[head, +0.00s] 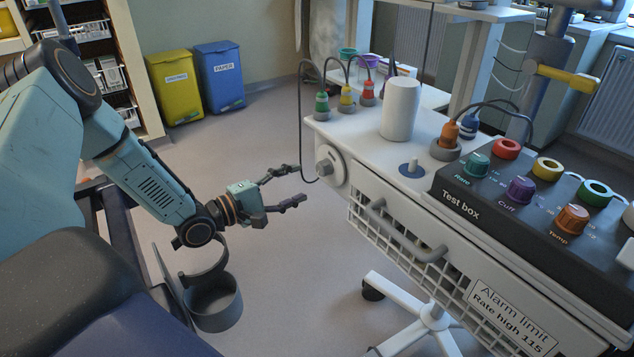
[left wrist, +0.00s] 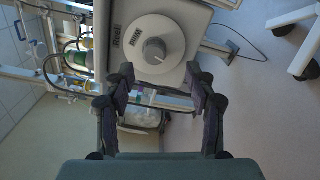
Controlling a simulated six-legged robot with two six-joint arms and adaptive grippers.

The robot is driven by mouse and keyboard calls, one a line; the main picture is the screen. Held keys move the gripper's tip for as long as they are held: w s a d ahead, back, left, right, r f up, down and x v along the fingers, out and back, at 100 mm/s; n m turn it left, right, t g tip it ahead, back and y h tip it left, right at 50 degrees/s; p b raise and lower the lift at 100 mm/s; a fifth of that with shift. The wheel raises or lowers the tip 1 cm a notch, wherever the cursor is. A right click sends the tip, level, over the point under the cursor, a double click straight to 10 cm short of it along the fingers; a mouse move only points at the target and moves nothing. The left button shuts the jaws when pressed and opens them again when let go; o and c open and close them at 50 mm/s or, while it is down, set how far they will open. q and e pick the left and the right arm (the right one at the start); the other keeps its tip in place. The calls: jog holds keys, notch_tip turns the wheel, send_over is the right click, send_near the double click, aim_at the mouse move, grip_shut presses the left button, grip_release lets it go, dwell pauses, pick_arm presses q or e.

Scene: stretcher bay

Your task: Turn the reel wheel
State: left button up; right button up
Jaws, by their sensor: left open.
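The reel wheel (head: 338,180) is a white disc with a grey centre knob on the left end of the white cart. In the left wrist view the reel wheel (left wrist: 142,53) faces the camera, its knob (left wrist: 154,50) at the middle. In the left wrist view the fingertips (left wrist: 160,76) are spread below the knob. My right gripper is not in view.
The cart top (head: 350,128) carries coloured plugs with dark cables, a white cylinder (head: 400,110) and a test box (head: 540,215). A thin dark cable (head: 301,120) hangs beside the wheel. A wire basket (head: 400,240) is below. Floor left of the gripper is clear toward the bins.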

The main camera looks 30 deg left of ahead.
aim_at(319, 170)
pick_arm(q)
jog(key=b+x, duration=0.1)
jog(key=x, duration=0.1)
jog(key=b+x, duration=0.2)
jog(key=x, duration=0.1)
jog(key=shift+w+a, duration=0.2)
jog(key=shift+w, duration=0.2)
jog(key=shift+w+d+r+b, duration=0.25)
jog(key=shift+w+b, duration=0.25)
jog(key=shift+w, duration=0.25)
jog(key=shift+c, duration=0.4)
jog(key=shift+c, duration=0.8)
jog(key=c, duration=0.9)
